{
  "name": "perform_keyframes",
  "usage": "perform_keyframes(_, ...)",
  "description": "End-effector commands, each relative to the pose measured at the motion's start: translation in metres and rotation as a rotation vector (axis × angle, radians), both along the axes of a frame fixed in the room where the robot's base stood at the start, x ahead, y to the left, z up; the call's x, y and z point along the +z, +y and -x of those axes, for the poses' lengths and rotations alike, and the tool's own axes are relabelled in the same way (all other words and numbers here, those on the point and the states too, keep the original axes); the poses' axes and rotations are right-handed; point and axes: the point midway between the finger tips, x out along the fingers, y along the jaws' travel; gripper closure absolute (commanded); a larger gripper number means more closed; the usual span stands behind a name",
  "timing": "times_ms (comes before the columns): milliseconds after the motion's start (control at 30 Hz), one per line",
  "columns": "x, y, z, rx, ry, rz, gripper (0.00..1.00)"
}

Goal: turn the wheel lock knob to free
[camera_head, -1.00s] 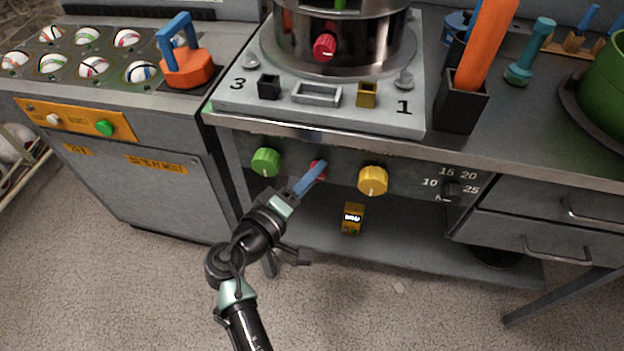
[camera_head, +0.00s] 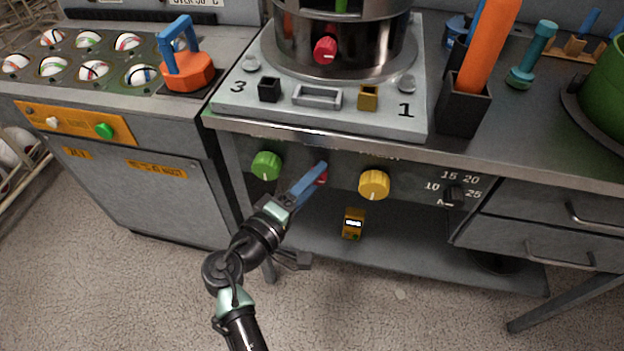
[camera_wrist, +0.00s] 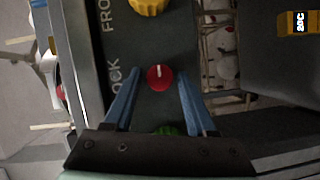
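The red knob (camera_head: 322,178) is on the front panel between the green knob (camera_head: 266,166) and the yellow knob (camera_head: 374,184). My gripper (camera_head: 318,170) reaches the panel at the red knob and hides most of it in the head view. In the wrist view, the red knob (camera_wrist: 160,77) shows whole, with a pale pointer line at its top edge. My two blue fingers (camera_wrist: 158,82) are open on either side of it, with a visible gap on each side. Partly cut-off lettering on the panel beside the red knob ends in "OCK".
A dial (camera_head: 453,194) with numbers is further right on the panel. The press plate (camera_head: 330,118) overhangs above. A small yellow device (camera_head: 353,223) is below the panel. Drawers (camera_head: 560,210) are at the right. The floor in front is clear.

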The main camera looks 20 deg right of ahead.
Motion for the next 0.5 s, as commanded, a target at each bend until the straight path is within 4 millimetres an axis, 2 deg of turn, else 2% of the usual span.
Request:
perform_keyframes(367, 0.000, 0.002, 0.001, 0.001, -0.002, -0.001, 0.31)
perform_keyframes(500, 0.002, 0.014, 0.008, 0.003, -0.001, -0.001, 0.31)
